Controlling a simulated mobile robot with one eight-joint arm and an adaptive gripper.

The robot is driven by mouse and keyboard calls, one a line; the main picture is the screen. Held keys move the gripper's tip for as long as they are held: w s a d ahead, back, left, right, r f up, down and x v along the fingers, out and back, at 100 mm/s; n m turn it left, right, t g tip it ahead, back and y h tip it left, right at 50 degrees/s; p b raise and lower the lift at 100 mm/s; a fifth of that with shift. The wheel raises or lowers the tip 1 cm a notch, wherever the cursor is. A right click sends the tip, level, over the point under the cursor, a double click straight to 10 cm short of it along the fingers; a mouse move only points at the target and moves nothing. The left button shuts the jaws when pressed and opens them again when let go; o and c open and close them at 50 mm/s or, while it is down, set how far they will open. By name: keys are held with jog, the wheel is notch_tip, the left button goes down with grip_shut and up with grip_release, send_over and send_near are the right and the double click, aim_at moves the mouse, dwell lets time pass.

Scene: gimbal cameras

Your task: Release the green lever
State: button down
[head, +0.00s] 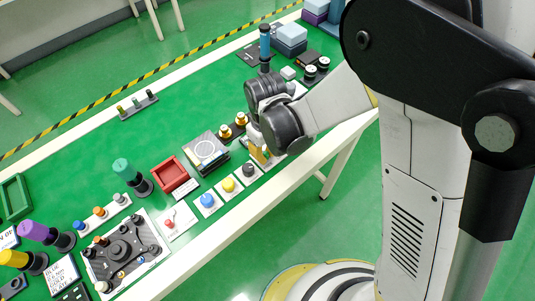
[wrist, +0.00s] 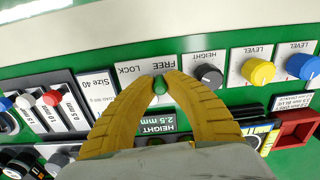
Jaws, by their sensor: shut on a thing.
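The green lever (wrist: 160,86) is a small green knob on a white plate (wrist: 133,70) marked FREE and LOCK, seen upside down in the wrist view. My gripper (wrist: 159,79) has two yellow fingers closed around the lever, one on each side. In the head view my gripper (head: 262,154) points down at the near edge of the green table, and the lever is hidden there.
A black knob (wrist: 209,75), yellow knob (wrist: 258,71) and blue knob (wrist: 301,66) stand to the right in the wrist view. Sliders with red knobs (wrist: 53,98) are on the left. A red tray (head: 170,174) and green-topped handle (head: 122,168) stand farther along the table.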

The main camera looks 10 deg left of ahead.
aim_at(266, 153)
jog(key=c, duration=1.4)
grip_release()
notch_tip(266, 153, up, 12)
